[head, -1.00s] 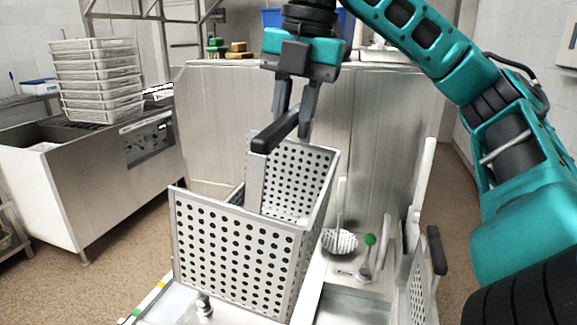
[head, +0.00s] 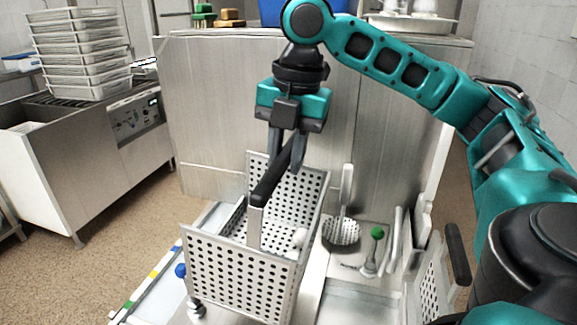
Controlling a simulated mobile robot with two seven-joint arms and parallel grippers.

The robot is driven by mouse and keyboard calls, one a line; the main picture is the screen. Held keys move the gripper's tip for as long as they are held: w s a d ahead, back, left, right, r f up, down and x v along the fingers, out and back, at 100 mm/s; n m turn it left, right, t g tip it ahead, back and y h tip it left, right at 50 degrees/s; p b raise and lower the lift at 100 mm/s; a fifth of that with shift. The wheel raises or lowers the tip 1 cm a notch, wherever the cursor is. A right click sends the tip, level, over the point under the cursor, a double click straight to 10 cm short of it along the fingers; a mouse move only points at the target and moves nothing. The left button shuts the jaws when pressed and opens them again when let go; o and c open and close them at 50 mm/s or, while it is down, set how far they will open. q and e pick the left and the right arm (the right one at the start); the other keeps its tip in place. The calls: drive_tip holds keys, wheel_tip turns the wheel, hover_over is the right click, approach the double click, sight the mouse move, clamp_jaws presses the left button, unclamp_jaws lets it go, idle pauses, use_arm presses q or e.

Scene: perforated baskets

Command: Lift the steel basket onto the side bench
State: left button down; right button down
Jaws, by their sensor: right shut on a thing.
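The steel basket (head: 225,273), a perforated box with a black-gripped handle (head: 268,187), hangs or stands over the steel unit in the lower middle of the head view. My right gripper (head: 286,165) points down above it and is shut on the black handle. A small white thing shows inside the basket near its right wall. The basket's underside is hidden, so I cannot tell whether it touches anything below. My left gripper is out of view. I cannot tell for sure which surface is the side bench.
Another perforated basket (head: 430,290) with a black handle is at the lower right. A skimmer (head: 341,231) and a green-knobbed tool (head: 376,235) stand beside the held basket. A steel unit at left carries stacked trays (head: 80,60). A tall steel cabinet (head: 215,110) stands behind.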

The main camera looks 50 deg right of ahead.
drive_tip(key=shift+s+f, duration=0.2)
drive_tip(key=shift+f, duration=3.1)
